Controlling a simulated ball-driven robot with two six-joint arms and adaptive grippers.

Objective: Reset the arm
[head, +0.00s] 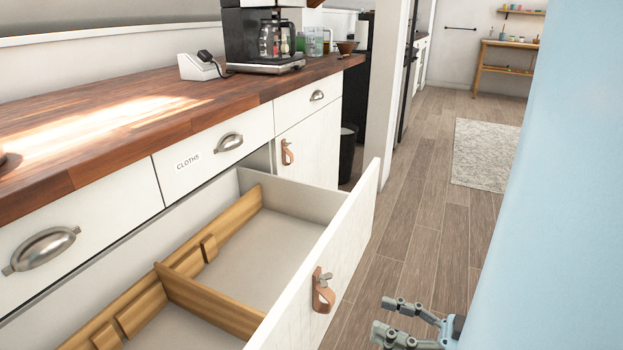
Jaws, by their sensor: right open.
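My right gripper (388,318) is at the bottom right, over the wooden floor. Its fingers are apart with nothing between them, and they point left. It is to the right of the pulled-out drawer's leather handle (322,291) and does not touch it. A large light-blue surface fills the right edge behind the gripper and hides what lies there. My left gripper does not show.
The lower drawer (270,250) stands pulled out and looks empty, with wooden dividers (208,303) inside. A wooden counter (120,130) above it holds a coffee maker (262,45). The floor (430,215) is clear towards a pale rug (486,153).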

